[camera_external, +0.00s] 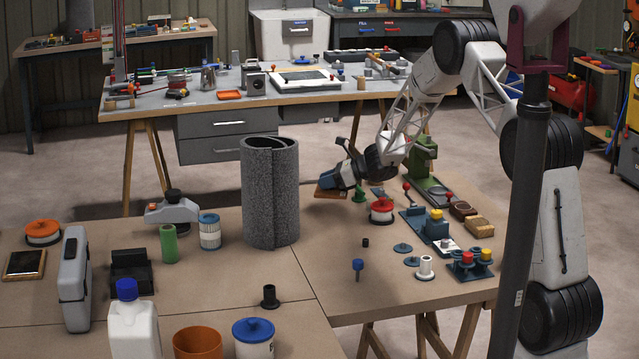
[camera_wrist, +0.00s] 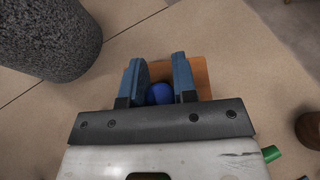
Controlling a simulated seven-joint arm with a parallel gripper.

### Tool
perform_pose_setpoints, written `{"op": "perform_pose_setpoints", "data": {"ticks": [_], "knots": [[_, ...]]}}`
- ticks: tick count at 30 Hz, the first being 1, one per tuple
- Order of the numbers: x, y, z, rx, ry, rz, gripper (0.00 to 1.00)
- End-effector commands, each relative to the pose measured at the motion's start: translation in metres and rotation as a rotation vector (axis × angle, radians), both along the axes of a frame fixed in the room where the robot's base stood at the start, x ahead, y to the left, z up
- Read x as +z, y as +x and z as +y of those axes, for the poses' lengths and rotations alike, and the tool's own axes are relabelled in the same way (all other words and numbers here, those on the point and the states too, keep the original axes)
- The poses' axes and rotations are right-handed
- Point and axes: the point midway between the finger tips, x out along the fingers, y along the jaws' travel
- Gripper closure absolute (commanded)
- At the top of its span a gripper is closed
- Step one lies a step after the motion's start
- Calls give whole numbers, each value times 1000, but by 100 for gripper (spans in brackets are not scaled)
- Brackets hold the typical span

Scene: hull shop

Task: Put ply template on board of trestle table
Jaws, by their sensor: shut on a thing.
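My gripper (camera_external: 336,178) is shut on a blue knob (camera_wrist: 159,93) on a flat brown wooden plate, which looks like the ply template (camera_external: 327,193). In the wrist view the template (camera_wrist: 202,76) shows behind and beside the two blue fingers (camera_wrist: 158,82). The gripper holds it near the back edge of the near tan table, right of the grey roll; its exact height above the top is unclear. The near table (camera_external: 340,290) has a board top on wooden trestle legs. A second table (camera_external: 190,106) with a grey top and trestle legs stands behind.
The grey carpet-like roll (camera_external: 270,190) stands tall just left of my gripper. A red-lidded tin (camera_external: 381,211), a green press (camera_external: 422,160) and several small blue fittings crowd the right. Bare board lies in front of the roll. Drawers (camera_external: 210,135) hang under the far table.

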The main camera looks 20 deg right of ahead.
Motion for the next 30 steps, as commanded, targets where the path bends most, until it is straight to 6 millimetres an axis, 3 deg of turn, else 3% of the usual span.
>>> {"op": "perform_pose_setpoints", "data": {"ticks": [4, 17, 25, 30], "knots": [[-11, 0, 0, 0, 1, -1, 98], [-16, 0, 0, 0, 0, 0, 98], [-44, 0, 0, 1, 0, 2, 98], [-50, 0, 0, 0, 1, -1, 98]]}}
